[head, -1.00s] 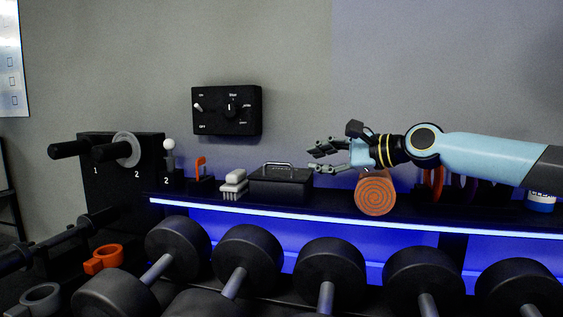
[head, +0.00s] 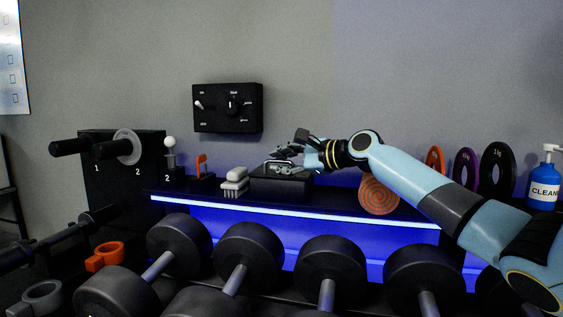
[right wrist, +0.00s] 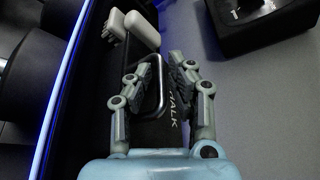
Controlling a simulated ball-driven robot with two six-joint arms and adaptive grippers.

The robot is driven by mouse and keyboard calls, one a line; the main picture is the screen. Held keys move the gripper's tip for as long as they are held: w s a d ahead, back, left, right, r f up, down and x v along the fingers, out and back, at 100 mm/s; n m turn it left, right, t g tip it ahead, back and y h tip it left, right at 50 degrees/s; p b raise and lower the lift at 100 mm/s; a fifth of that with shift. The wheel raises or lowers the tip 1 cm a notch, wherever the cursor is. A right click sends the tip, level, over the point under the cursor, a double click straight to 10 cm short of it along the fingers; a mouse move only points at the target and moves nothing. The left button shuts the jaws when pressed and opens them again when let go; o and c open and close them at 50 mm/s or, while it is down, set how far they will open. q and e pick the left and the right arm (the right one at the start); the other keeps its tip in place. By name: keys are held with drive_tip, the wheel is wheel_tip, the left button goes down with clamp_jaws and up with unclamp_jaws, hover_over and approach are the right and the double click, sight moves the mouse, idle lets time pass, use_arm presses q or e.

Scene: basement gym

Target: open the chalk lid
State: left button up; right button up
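The chalk box (head: 281,188) is a black box on the lit shelf, with a metal loop handle (right wrist: 161,88) on its lid. In the right wrist view its lid (right wrist: 172,105) carries white lettering, partly covered by a finger. The lid looks shut. My right gripper (head: 284,161) is at the top of the box, over the lid. In the right wrist view its fingers (right wrist: 160,66) are apart, one on each side of the handle. I cannot tell whether they touch it. My left gripper is not in view.
A white-topped brush (head: 236,177) stands just left of the box. An orange rolled mat (head: 378,195) is to its right, below my right arm. A black switch panel (head: 228,108) is on the wall above. Several dumbbells (head: 250,252) line the rack in front.

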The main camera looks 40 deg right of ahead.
clamp_jaws()
drive_tip(key=shift+r, duration=0.1)
idle(0.3)
